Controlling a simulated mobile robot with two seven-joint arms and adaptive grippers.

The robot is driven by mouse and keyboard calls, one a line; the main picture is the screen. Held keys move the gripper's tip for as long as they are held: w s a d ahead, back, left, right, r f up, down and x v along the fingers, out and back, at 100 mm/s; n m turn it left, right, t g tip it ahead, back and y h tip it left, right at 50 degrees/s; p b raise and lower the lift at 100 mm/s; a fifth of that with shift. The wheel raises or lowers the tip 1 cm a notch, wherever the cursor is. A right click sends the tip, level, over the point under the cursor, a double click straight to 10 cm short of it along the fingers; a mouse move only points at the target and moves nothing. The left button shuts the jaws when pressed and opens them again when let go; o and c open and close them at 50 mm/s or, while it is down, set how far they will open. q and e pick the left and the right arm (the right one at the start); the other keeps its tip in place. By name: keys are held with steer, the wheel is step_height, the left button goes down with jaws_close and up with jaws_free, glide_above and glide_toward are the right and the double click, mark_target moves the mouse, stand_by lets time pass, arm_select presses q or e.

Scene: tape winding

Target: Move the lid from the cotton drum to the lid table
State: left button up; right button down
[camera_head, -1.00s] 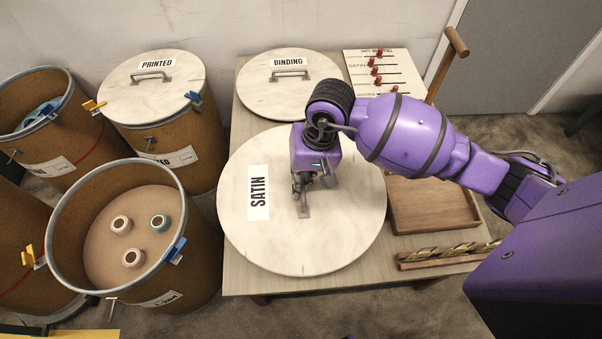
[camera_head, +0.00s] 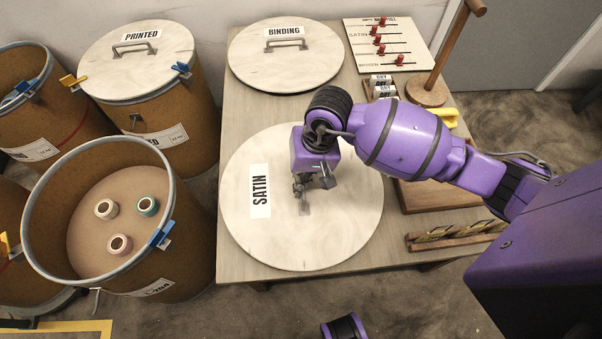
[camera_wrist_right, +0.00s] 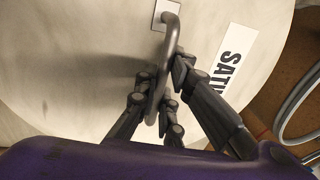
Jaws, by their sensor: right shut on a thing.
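The lid (camera_head: 340,220) is a pale round disc labelled SATIN, not cotton, lying flat over the front of the wooden table (camera_head: 228,262). My right gripper (camera_head: 303,190) is above its centre, shut on the lid's grey bar handle, which shows in the right wrist view (camera_wrist_right: 167,60). Whether the lid touches the tabletop I cannot tell. An open brown drum (camera_head: 185,245) stands left of the table with several tape rolls inside; its label is too partial to read. My left gripper is not in view.
A BINDING lid (camera_head: 285,70) lies at the back of the table. A closed PRINTED drum (camera_head: 170,115) stands behind the open one. At the table's right are a board with red pegs (camera_head: 420,45), a wooden post (camera_head: 445,60), a tray and a slotted rack (camera_head: 455,236).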

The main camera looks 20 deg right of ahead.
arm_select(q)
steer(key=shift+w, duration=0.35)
arm_select(e)
steer(key=shift+f, duration=0.1)
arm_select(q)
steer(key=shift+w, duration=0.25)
arm_select(e)
steer(key=c, duration=1.8)
jaws_free()
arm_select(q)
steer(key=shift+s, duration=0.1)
arm_select(e)
steer(key=shift+f, duration=0.1)
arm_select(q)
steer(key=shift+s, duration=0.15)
arm_select(e)
step_height(320, 180, up, 12)
steer(key=d, duration=0.2)
steer(key=shift+s, duration=0.3)
